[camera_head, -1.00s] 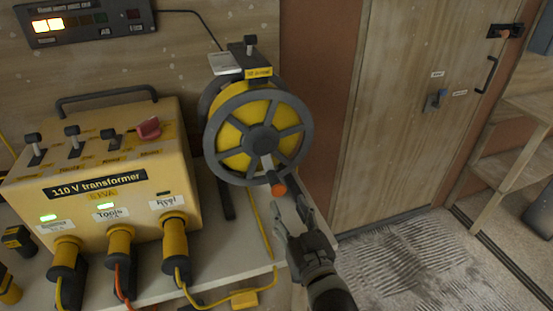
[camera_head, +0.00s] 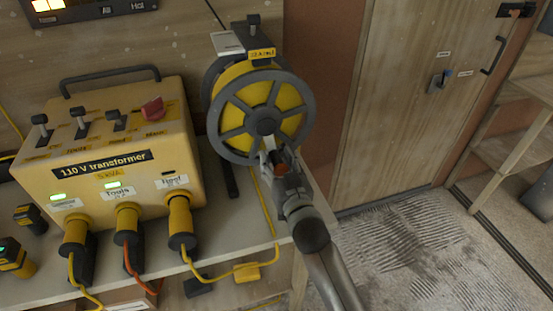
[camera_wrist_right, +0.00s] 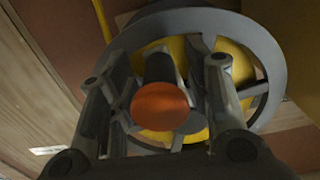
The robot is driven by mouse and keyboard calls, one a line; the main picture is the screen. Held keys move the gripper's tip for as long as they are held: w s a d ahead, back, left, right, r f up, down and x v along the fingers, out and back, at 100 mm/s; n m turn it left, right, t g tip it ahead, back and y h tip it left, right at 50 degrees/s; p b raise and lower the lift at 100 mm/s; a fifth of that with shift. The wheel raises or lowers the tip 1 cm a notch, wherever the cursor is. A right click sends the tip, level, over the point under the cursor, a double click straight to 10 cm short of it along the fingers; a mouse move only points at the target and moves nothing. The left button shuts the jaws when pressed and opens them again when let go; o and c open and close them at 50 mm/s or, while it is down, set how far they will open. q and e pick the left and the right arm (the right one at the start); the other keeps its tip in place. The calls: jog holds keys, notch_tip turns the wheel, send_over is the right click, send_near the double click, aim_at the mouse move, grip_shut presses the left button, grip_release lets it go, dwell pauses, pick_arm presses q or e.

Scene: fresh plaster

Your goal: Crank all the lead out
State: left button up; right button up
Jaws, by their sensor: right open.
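A cable reel (camera_head: 262,112) with yellow lead wound on its drum and a dark spoked wheel stands on the bench. Its crank handle has an orange end (camera_head: 281,168) and hangs at the lower part of the wheel. My right gripper (camera_head: 275,158) is at the handle, with fingers open. In the right wrist view the orange handle end (camera_wrist_right: 160,106) sits between the two fingers, with gaps visible on both sides. Yellow lead (camera_head: 262,205) runs down from the reel over the bench. My left gripper is not in view.
A yellow 110 V transformer (camera_head: 110,150) with switches and several plugs stands left of the reel. A dark display panel (camera_head: 90,8) is on the wall above. A wooden door (camera_head: 425,100) is at the right, with open floor before it.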

jog(key=shift+w, duration=0.2)
jog(key=shift+c, duration=0.5)
grip_shut()
